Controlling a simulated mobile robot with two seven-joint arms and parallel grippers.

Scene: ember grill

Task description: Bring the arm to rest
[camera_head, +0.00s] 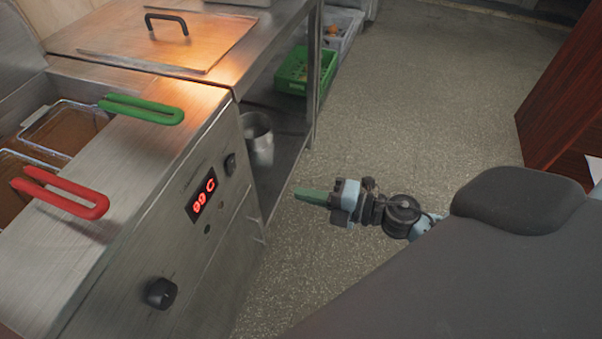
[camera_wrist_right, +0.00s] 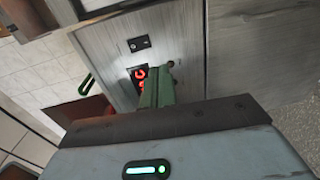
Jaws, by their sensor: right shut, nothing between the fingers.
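My right gripper (camera_head: 303,196) reaches out over the floor in the head view, to the right of the fryer front and apart from it. Its green fingers are together with nothing between them. In the right wrist view the shut green fingers (camera_wrist_right: 158,84) point toward the fryer's front panel (camera_wrist_right: 125,45) and cover part of its red display. My left gripper is not in the head view.
The steel fryer (camera_head: 150,215) has baskets with a green handle (camera_head: 140,108) and a red handle (camera_head: 60,192). A metal pot (camera_head: 258,140) and green crate (camera_head: 292,72) stand by the steel counter. A dark red cabinet (camera_head: 565,95) is at right. Speckled floor (camera_head: 430,110) between is clear.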

